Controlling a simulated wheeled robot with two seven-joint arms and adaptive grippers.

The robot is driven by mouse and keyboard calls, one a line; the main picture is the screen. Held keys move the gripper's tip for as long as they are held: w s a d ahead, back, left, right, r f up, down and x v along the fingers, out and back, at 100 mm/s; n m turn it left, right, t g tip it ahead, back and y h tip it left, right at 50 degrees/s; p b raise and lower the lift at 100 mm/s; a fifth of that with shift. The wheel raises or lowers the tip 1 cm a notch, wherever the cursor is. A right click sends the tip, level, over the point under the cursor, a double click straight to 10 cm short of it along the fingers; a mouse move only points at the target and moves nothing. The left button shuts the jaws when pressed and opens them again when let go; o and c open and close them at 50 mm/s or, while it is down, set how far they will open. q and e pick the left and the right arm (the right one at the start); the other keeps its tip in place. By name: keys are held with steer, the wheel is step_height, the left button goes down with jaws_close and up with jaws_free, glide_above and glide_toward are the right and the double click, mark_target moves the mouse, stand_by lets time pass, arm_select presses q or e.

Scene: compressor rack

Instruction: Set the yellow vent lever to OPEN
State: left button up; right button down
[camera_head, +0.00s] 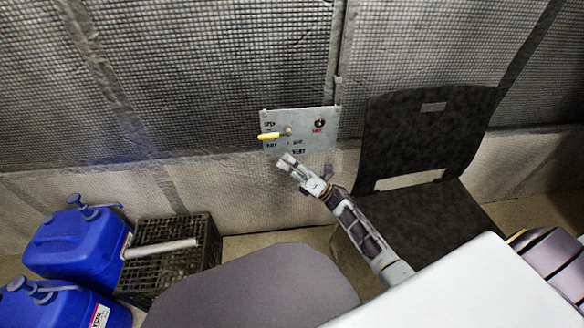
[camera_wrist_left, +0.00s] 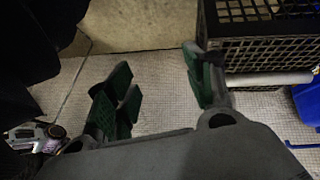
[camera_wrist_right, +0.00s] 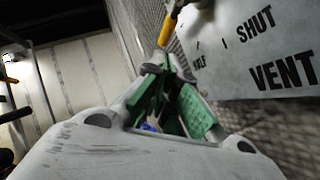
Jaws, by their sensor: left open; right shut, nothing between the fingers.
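The yellow vent lever (camera_head: 270,136) is on a grey panel (camera_head: 305,143) on the mesh wall. It points left from its round hub, between OPEN above and a smaller mark below that reads like HALF in the right wrist view. SHUT is further right, under the hub. My right gripper (camera_head: 287,160) is shut and empty just below the lever and the panel's lower left. In the right wrist view the lever's yellow end (camera_wrist_right: 170,28) is just beyond the closed fingertips (camera_wrist_right: 166,72); contact is unclear. My left gripper (camera_wrist_left: 158,78) is open and empty, above the floor.
A dark knob (camera_head: 320,122) with a red label is on the panel's right. A black chair (camera_head: 415,140) stands right of the panel. Blue jugs (camera_head: 75,243) and a black crate (camera_head: 170,265) with a pale tube (camera_head: 160,249) are at lower left.

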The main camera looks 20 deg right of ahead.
mark_target(274, 136)
arm_select(q)
steer(key=shift+s+d+f+b, duration=0.15)
steer(key=shift+f+b, duration=0.1)
steer(key=shift+f, duration=0.35)
steer(key=shift+s+f+b, duration=0.15)
steer(key=shift+f+b, duration=0.05)
steer(key=shift+f, duration=0.4)
arm_select(e)
steer(key=shift+x, duration=3.2)
steer(key=shift+r, duration=0.1)
